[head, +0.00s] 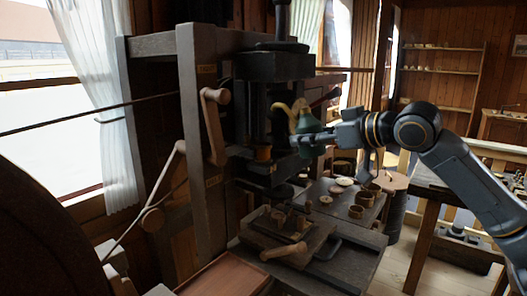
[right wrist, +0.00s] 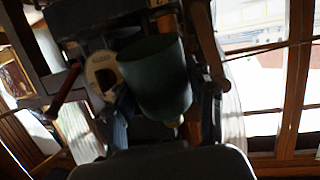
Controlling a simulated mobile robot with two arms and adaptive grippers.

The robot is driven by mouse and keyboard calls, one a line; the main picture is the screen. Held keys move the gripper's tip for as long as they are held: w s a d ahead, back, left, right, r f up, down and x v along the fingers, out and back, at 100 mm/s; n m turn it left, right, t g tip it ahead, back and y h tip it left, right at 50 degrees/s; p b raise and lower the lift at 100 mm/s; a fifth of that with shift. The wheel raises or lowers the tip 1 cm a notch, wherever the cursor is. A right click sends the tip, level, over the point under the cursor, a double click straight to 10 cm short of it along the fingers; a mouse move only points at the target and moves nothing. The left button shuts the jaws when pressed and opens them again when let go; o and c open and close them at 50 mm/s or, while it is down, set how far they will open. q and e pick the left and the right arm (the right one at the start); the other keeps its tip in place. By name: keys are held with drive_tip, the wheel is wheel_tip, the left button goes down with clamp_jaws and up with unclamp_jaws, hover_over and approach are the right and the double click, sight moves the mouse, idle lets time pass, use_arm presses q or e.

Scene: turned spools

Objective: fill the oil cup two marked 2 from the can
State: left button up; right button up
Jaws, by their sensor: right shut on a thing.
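The can is a dark green oil can (head: 305,121) with a thin tan spout reaching left toward the dark machine. My right gripper (head: 308,138) is shut on the can and holds it in the air beside the machine's upright. In the right wrist view the can's green body (right wrist: 157,82) fills the middle, close to the machine. A small amber-brown cup-like part (head: 263,153) sits on the machine, left of and below the can. I cannot read a 2 on any cup, so I cannot tell which is oil cup two. My left gripper is not in view.
The machine's wooden frame (head: 200,110) stands left of the can, with a wooden crank handle (head: 214,125). A pale round plate (right wrist: 101,74) with lettering is beside the can in the wrist view. Turned wooden pieces (head: 356,211) lie on the dark bench below.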

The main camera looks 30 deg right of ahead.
drive_tip(key=shift+s+d+r+t+b, duration=0.15)
drive_tip(key=shift+t+b, duration=0.4)
drive_tip(key=shift+b, duration=0.7)
drive_tip(key=shift+s+r+t+b, duration=0.25)
drive_tip(key=shift+t+b, duration=0.3)
drive_tip(key=shift+b, duration=0.7)
drive_tip(key=shift+s+r+t+y+b, duration=0.1)
drive_tip(key=shift+r+t+y+b, duration=0.1)
drive_tip(key=shift+t+y+b, duration=0.15)
